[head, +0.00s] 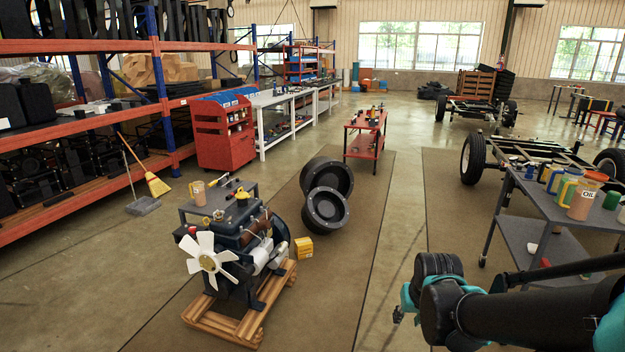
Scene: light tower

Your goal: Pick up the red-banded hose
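I cannot make out a red-banded hose anywhere in the head view. My arm reaches in from the lower right, with black links and teal joints. A small teal and dark part at its far end (402,304) seems to be my gripper, mostly hidden behind the arm's own joint. Its fingers do not show clearly, and nothing can be seen held in it. It is in the air over the floor, apart from the tables.
A grey cart (522,232) with jugs and cups stands close by my arm at right. An engine with a white fan (208,260) sits on a wooden pallet (222,322). Two black wheels (326,208) lie mid-floor. A red cart (372,139) stands further back.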

